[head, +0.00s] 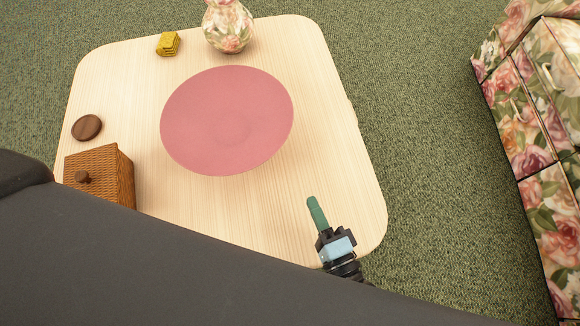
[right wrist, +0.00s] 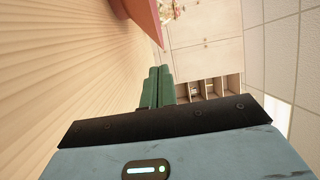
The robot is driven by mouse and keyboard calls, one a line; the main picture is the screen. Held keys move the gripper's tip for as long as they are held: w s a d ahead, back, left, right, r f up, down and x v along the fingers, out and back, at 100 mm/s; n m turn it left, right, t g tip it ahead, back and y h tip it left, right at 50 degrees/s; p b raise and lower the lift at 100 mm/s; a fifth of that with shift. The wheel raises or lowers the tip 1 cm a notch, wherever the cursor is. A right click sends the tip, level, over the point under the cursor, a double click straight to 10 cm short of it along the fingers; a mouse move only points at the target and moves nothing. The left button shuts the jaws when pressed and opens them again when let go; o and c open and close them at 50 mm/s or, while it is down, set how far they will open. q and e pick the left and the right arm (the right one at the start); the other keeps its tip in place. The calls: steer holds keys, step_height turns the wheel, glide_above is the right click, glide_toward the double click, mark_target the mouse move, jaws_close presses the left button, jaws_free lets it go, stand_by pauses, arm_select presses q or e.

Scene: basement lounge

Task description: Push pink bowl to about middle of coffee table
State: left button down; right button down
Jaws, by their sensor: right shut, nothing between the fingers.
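The pink bowl (head: 227,121) is wide and shallow and sits on the pale wooden coffee table (head: 335,150), around the middle and toward the far side in the head view. Its edge also shows at the top of the right wrist view (right wrist: 145,18). My right gripper (head: 314,202) is shut and empty over the near right part of the table, apart from the bowl. Its green fingers (right wrist: 158,80) lie together in the right wrist view. My left gripper is not in view.
A floral vase (head: 228,28) and a small yellow item (head: 168,44) stand at the table's far edge. A brown round object (head: 87,127) and a wicker box (head: 100,175) are at the left. A floral cabinet (head: 535,130) stands on the carpet at the right.

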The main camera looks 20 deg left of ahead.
steer(key=b, duration=0.2)
glide_toward(274, 150)
steer(key=w, duration=0.5)
steer(key=shift+s+a, duration=0.1)
steer(key=shift+a, duration=1.9)
steer(key=shift+a, duration=0.1)
